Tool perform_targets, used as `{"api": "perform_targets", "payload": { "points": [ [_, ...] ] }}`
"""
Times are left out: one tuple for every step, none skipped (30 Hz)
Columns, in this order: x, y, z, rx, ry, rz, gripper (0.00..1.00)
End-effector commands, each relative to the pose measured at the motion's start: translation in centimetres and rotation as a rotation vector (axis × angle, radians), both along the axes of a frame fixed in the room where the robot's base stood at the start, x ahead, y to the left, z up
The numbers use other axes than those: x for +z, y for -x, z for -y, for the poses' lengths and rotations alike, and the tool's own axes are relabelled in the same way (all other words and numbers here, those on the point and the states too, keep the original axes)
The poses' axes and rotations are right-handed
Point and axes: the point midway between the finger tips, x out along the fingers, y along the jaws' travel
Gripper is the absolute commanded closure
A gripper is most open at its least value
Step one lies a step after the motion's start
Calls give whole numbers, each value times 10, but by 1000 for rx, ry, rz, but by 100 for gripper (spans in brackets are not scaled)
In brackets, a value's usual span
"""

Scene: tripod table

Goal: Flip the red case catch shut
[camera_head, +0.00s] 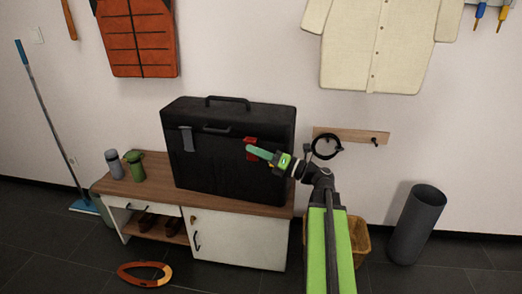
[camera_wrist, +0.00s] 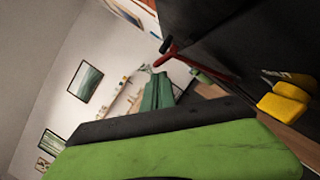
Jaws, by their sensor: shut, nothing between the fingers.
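The black case (camera_head: 232,165) stands upright on the wooden top of a low bench. Its red catch (camera_head: 251,140) is on the upper right of the front face, partly hidden by my gripper. In the wrist view the red catch (camera_wrist: 188,61) appears to stick out from the dark case (camera_wrist: 265,35). A grey catch (camera_head: 187,139) sits on the left of the front. My gripper (camera_head: 252,150) is shut and empty, its green fingers just below the red catch. I cannot tell if they touch it. A green finger (camera_wrist: 170,152) fills the bottom of the wrist view.
A black carry handle (camera_head: 228,100) is on top of the case. A wall rail (camera_head: 358,135) and a grey bin (camera_head: 416,225) are to the right.

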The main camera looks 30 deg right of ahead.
Motion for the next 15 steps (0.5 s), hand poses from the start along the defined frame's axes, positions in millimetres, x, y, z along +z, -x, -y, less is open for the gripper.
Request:
{"api": "perform_targets", "payload": {
  "points": [
    [-3,1,-3,2,0,1,100],
    [-6,2,-5,3,0,0,100],
    [-10,3,-7,3,0,0,100],
    [-15,5,-9,3,0,0,100],
    [-20,8,-12,2,-1,0,100],
    [-27,11,-15,2,-1,0,100],
    [-33,14,-18,0,-1,-1,100],
    [-40,18,-20,-1,-1,-1,100],
    [-35,25,-11,-6,-1,0,100],
    [-35,31,-6,-6,-1,0,100],
    [-36,37,0,-9,-1,0,100],
    [-37,45,6,-8,-1,0,100],
    [-39,50,11,-8,-1,-1,100],
    [-40,56,14,-8,-2,0,100],
    [-41,63,20,-8,-1,-1,100]
  ]
}}
